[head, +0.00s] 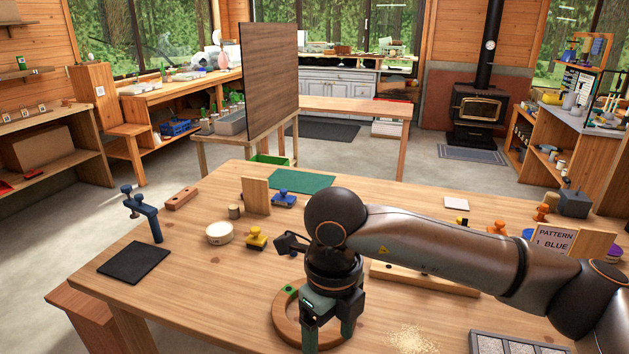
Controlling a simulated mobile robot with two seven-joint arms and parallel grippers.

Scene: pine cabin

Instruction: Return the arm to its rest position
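My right arm (440,240) reaches in from the right across the wooden table. Its gripper (329,333) points down near the table's front middle. Its two fingers stand apart, and I see nothing held between them. A round wooden ring (284,322) lies on the table behind and beside the fingers, partly hidden by them; I cannot tell whether they touch it. A small green patch shows on the ring. My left arm and gripper are not in view.
A wooden rail (425,279) lies under my forearm. A "PATTERN 1 BLUE" card (555,240) stands right. The front left is clear.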

